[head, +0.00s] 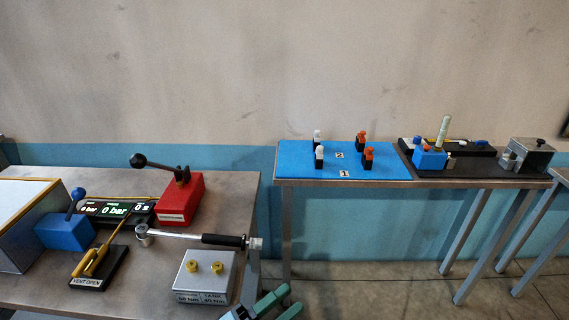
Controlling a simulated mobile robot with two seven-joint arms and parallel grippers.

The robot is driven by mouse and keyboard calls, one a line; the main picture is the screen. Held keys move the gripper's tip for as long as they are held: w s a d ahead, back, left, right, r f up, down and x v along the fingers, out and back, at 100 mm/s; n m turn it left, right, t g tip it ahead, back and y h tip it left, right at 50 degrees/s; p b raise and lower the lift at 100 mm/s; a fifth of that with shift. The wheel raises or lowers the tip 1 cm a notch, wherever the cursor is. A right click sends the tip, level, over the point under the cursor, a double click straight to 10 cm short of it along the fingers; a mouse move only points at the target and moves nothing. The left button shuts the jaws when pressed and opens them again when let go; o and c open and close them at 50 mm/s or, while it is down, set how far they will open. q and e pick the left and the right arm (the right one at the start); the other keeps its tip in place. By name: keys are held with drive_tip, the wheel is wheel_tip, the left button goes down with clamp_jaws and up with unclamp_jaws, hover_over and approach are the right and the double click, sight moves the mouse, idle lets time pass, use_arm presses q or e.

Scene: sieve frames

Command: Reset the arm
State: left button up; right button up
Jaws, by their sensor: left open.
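My left gripper (287,299) shows at the bottom edge of the head view. Its two green fingers are spread apart with nothing between them. It is just right of the near table's front right corner, close to the silver block (205,275) with two yellow knobs. Most of the left arm is out of the picture. My right gripper is not in view.
The near table (125,185) carries a torque wrench (195,238), a red lever box (181,198), a blue lever box (64,231), a yellow-handled valve (95,262) and a display (115,211). A far table holds a blue mat (295,160) with several small pieces. Floor shows between the tables.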

use_arm(q)
drive_tip(key=s+a+f+n+y+p, duration=0.1)
drive_tip(key=s+a+f+n+y, duration=0.6)
drive_tip(key=f+n, duration=0.25)
drive_tip(key=s+a+f+n+y, duration=0.4)
drive_tip(key=a+f+n+y, duration=0.35)
drive_tip(key=f+n, duration=0.2)
drive_tip(key=s+a+f+n+g, duration=0.1)
drive_tip(key=s+a+f+n, duration=0.1)
drive_tip(key=s, duration=0.3)
drive_tip(key=s+a+f+n+g+y, duration=0.1)
drive_tip(key=s+a+f+n+g, duration=0.1)
drive_tip(key=s, duration=0.4)
drive_tip(key=shift+s+a+f+n+g, duration=0.2)
drive_tip(key=shift+a+f+n+g, duration=0.1)
drive_tip(key=shift+a+f+n, duration=0.4)
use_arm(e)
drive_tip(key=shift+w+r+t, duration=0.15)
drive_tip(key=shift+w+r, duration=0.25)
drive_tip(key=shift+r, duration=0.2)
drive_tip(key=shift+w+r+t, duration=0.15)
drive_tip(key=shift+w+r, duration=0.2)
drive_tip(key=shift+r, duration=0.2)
use_arm(q)
drive_tip(key=shift+a+r, duration=0.1)
drive_tip(key=shift+r, duration=0.05)
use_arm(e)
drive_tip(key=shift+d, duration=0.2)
